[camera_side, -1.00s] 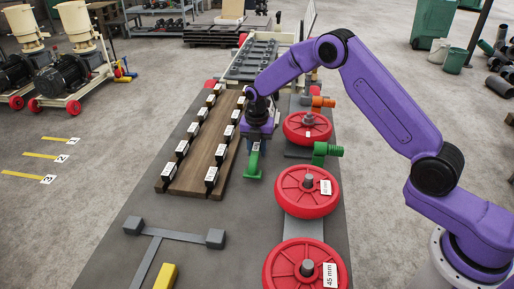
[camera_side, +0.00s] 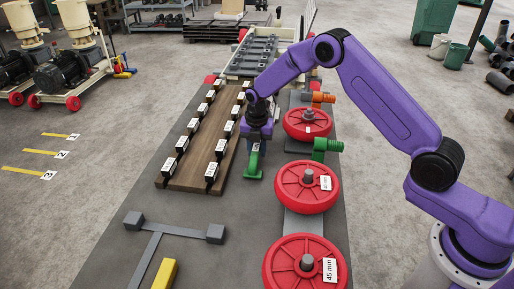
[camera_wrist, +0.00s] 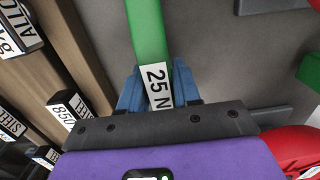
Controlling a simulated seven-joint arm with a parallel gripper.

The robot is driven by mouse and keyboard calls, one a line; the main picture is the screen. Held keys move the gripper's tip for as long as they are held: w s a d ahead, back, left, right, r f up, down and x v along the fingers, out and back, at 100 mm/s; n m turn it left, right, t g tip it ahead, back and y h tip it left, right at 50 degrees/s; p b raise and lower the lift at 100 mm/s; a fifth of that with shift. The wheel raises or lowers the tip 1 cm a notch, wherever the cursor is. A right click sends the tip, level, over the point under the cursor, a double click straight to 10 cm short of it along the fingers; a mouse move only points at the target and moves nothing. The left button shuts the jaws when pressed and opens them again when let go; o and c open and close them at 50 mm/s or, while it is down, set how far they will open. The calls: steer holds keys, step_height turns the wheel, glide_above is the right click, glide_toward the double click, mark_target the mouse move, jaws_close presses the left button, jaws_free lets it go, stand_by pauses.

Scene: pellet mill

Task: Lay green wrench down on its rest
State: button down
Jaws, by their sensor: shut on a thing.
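My gripper (camera_side: 256,138) is shut on the green wrench (camera_side: 253,164), between the wooden board and the red wheels. In the side view the wrench hangs below the gripper, its lower end close to the grey bench top. I cannot tell whether it touches. In the wrist view the blue fingers of my gripper (camera_wrist: 158,84) flank the green wrench (camera_wrist: 147,30) at a white label reading "25 N". The rest of the label and the wrench's far end are out of that view. I cannot tell which fixture is the wrench's rest.
A wooden board (camera_side: 202,163) with black labelled blocks lies left of my gripper. Red wheels (camera_side: 306,188) stand to the right, with a green part (camera_side: 326,146) and an orange part (camera_side: 322,98) near them. A grey T-shaped frame (camera_side: 176,236) and yellow block (camera_side: 165,273) lie in front.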

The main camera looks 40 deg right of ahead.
steer(key=shift+f, duration=0.25)
stand_by(0.3)
steer(key=shift+c, duration=0.8)
jaws_free()
steer(key=shift+s+a+r, duration=0.1)
steer(key=shift+r, duration=2.15)
steer(key=shift+s+a+r, duration=0.1)
steer(key=shift+r, duration=2.15)
